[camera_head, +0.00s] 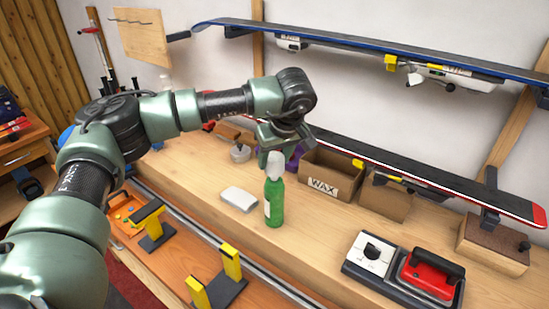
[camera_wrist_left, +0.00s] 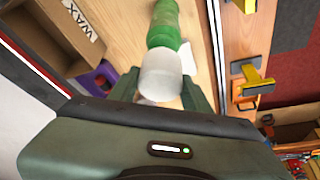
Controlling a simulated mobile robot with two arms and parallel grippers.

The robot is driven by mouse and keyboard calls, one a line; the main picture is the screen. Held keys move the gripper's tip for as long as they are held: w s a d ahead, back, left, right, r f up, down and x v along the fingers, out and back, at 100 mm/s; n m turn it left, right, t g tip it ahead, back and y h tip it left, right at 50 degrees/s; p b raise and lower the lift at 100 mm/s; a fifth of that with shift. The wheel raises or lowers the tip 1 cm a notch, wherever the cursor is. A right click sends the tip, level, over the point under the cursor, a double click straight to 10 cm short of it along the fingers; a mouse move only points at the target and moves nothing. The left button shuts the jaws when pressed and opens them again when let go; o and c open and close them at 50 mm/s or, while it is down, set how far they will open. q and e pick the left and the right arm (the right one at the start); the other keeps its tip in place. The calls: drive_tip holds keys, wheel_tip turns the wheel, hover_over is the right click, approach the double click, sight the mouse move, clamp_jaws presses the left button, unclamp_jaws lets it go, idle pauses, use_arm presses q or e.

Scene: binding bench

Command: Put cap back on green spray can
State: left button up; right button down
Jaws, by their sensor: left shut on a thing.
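The green spray can (camera_head: 274,205) stands upright on the wooden bench; its body also shows in the left wrist view (camera_wrist_left: 165,22). The white cap (camera_head: 275,165) is at the top of the can, in line with it; it also shows in the left wrist view (camera_wrist_left: 160,77). My left gripper (camera_head: 274,150) comes down from above and is shut on the cap, with one finger on each side in the left wrist view. The cap hides the nozzle. I cannot tell whether the cap is fully seated. My right gripper is not in view.
A cardboard box marked WAX (camera_head: 325,187) stands close behind the can to the right, with a purple object (camera_head: 294,156) beside it. A white block (camera_head: 239,199) lies left of the can. A red iron (camera_head: 430,277) sits at the front right. Yellow-topped supports (camera_head: 230,262) stand in front.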

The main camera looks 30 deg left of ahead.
use_arm(q)
drive_tip(key=shift+f+b, duration=0.5)
drive_tip(key=shift+f, duration=0.05)
idle(0.6)
drive_tip(key=shift+f+b, duration=0.6)
drive_tip(key=shift+f, duration=0.3)
idle(1.0)
drive_tip(key=shift+f+b, duration=0.5)
drive_tip(key=shift+f, duration=0.05)
idle(1.7)
drive_tip(key=o, duration=1.3)
drive_tip(key=shift+r, duration=0.1)
drive_tip(key=shift+r+p, duration=1.85)
drive_tip(key=shift+r, duration=1.1)
